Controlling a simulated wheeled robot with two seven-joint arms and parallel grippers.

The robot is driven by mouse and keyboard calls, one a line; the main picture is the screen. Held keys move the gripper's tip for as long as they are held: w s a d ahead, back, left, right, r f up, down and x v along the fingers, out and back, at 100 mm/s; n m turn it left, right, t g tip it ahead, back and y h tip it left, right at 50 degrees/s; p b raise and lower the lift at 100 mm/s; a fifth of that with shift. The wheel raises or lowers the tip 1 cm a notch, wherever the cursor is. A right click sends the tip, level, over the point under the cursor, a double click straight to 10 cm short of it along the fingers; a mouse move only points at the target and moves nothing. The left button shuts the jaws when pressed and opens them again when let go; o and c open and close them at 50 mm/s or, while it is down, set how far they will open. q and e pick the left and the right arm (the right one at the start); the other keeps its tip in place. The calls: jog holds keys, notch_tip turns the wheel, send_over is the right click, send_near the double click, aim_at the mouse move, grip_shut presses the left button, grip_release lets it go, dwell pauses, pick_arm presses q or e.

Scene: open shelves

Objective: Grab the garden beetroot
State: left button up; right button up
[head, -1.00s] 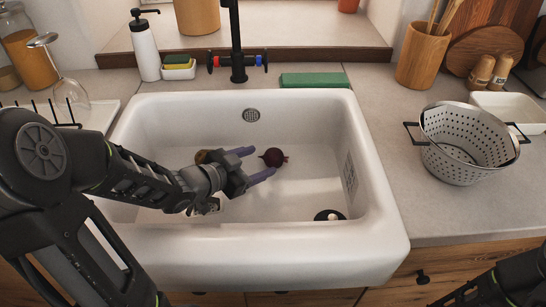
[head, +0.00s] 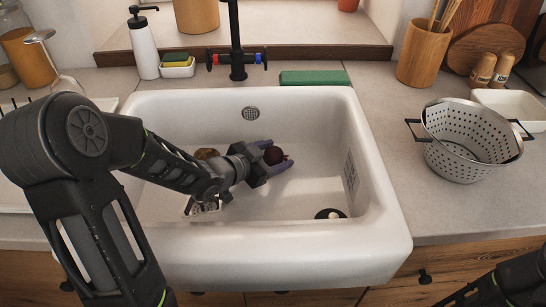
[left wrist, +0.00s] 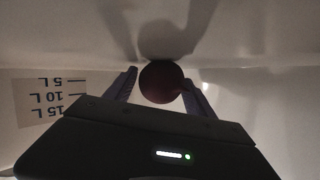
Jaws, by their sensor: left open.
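The beetroot (head: 274,155) is dark red and round and lies in the white sink (head: 320,120). In the left wrist view the beetroot (left wrist: 161,82) sits between the fingertips of my left gripper (left wrist: 160,88). In the head view my left gripper (head: 277,155) reaches down into the sink with its purple fingers on either side of the beetroot. The gripper is open around it. Whether a finger touches the beetroot is hard to tell. The right gripper is out of view; only dark arm parts show at the lower right.
A brownish round item (head: 206,154) lies behind my left arm in the sink. A dark drain piece (head: 330,214) is near the sink's front right. The black faucet (head: 236,45) stands behind. A metal colander (head: 468,140) stands on the right counter.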

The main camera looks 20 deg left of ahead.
aim_at(275, 149)
pick_arm(q)
jog(key=shift+c, duration=0.2)
dwell(0.4)
jog(key=shift+r, duration=0.1)
jog(key=c, duration=1.1)
notch_tip(275, 149, up, 10)
jog(key=p, duration=0.3)
